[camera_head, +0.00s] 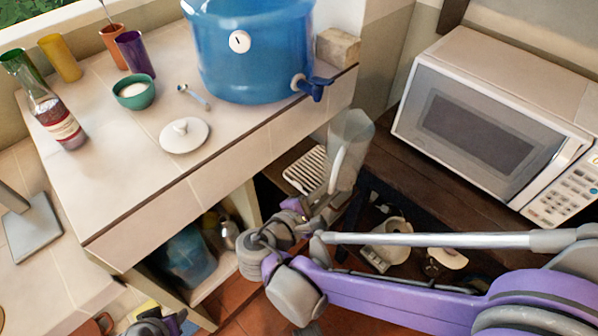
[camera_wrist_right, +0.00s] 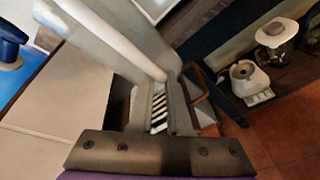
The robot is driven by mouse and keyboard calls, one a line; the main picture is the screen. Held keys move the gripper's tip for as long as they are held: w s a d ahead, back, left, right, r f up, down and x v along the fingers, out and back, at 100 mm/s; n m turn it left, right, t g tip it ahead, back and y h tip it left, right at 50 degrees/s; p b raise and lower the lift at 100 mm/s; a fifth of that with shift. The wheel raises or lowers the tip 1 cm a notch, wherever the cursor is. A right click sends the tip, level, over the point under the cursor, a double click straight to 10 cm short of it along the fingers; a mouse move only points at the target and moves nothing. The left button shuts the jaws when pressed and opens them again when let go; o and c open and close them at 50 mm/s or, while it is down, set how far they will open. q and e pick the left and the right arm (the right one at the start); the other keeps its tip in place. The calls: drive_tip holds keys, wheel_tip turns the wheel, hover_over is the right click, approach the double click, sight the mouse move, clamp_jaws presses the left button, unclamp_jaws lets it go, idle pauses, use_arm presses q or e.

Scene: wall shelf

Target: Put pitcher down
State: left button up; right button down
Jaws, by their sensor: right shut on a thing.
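The clear, greyish pitcher (camera_head: 355,130) with a pale handle is upright but slightly tilted in the head view, right of the tiled counter's edge. My right gripper (camera_head: 318,208) is shut on it at its lower handle. In the right wrist view the pitcher (camera_wrist_right: 170,45) and its long white handle rise from between the fingers (camera_wrist_right: 160,105). Whether its base touches anything is hidden by the gripper. My left gripper (camera_head: 158,326) shows only partly at the bottom edge; its jaws are unclear.
The tiled counter (camera_head: 110,190) holds a blue dispenser (camera_head: 245,60) with a tap, a white lid (camera_head: 185,135), a green bowl (camera_head: 133,92), cups and a bottle (camera_head: 60,125). A white slatted rack (camera_head: 303,172) lies behind the gripper. A microwave (camera_head: 480,130) stands on the dark wooden surface at right.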

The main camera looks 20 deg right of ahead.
drive_tip(key=w+a, duration=0.1)
drive_tip(key=w, duration=0.1)
drive_tip(key=w+a, duration=0.1)
drive_tip(key=w, duration=0.2)
drive_tip(key=w+a, duration=0.1)
drive_tip(key=w, duration=0.2)
drive_tip(key=shift+w+a, duration=0.25)
drive_tip(key=shift+s+f+b, duration=0.1)
drive_tip(key=shift+f+b, duration=0.2)
drive_tip(key=shift+f, duration=0.45)
drive_tip(key=c, duration=0.9)
unclamp_jaws()
drive_tip(key=shift+o, duration=0.2)
